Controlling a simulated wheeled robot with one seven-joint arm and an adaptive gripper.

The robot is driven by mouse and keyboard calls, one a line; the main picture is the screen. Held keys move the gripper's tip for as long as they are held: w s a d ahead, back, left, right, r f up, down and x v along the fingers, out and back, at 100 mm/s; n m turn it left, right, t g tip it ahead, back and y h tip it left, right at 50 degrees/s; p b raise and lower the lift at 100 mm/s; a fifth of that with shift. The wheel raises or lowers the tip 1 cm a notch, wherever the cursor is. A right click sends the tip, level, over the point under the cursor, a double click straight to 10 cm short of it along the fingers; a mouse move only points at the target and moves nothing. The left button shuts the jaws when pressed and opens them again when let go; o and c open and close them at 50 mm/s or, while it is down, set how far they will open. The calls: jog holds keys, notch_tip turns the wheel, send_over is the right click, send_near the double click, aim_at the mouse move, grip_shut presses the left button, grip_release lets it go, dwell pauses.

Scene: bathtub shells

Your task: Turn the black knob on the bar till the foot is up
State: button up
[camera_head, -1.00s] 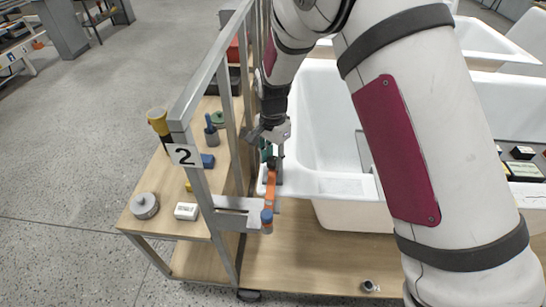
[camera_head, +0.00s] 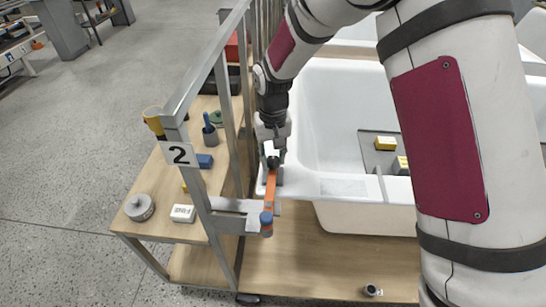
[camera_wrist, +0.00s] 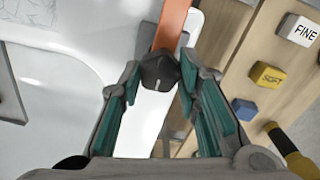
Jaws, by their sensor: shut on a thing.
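The orange bar (camera_head: 270,188) lies along the near left corner of the white bathtub shell (camera_head: 340,188), with a blue-capped end piece (camera_head: 266,220) at its near end. The black knob (camera_wrist: 158,70) sits on the bar, with a pale mark on its face. My gripper (camera_head: 272,160) comes down from above at the bar's far end. In the wrist view, its green-padded fingers (camera_wrist: 158,78) are shut on the knob, one on each side. I cannot tell which part is the foot, or its height.
The wooden floor in front is mostly clear.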

jog(key=n+b, duration=0.1)
jog(key=n, duration=0.3)
jog(key=shift+w+n, duration=0.1)
jog(key=shift+n, duration=0.2)
jog(key=n, duration=0.4)
jog(key=shift+n+b, duration=0.3)
jog(key=shift+b, duration=0.05)
jog(key=n, duration=0.4)
jog(key=shift+n, duration=2.4)
jog(key=o, duration=1.1)
jog(key=shift+o, duration=0.2)
